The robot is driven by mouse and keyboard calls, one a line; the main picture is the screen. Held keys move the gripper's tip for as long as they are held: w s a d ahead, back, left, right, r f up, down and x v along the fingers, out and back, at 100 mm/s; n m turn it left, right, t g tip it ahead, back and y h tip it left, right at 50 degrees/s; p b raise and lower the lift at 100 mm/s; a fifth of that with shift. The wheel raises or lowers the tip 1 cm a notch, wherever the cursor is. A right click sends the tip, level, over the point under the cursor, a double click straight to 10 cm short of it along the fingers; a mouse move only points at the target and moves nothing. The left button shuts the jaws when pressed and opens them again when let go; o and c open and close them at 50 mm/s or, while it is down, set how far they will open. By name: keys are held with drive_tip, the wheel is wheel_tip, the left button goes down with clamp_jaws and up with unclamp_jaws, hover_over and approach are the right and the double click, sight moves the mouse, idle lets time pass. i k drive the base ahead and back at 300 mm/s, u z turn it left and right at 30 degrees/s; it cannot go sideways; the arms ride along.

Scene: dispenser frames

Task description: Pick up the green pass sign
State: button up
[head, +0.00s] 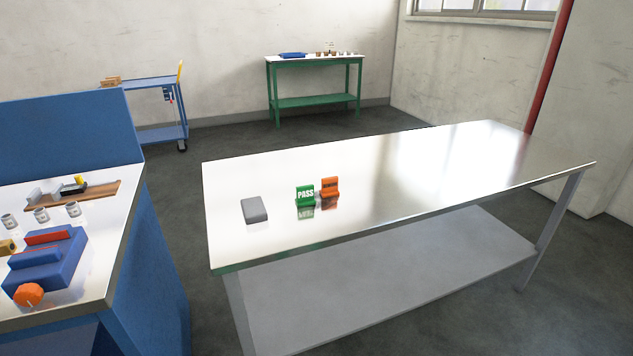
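The green pass sign (305,195) stands upright on the shiny metal table (420,180), left of the table's middle, with white PASS lettering facing me. An orange sign (330,188) stands close at its right and slightly farther back; its dark lettering is too small to read. A reflection of both signs shows in the tabletop. My gripper is not in the head view.
A grey block (254,210) lies left of the green sign. The table's right half is bare, and a lower shelf (400,275) sits beneath. A blue workbench (135,230) with a blue device (48,265) and small jars stands at left. A green table (315,102) and blue cart (160,105) stand behind.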

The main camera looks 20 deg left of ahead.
sight(305, 194)
drive_tip(key=u, duration=0.1)
drive_tip(key=i, duration=0.9)
drive_tip(key=u, duration=0.05)
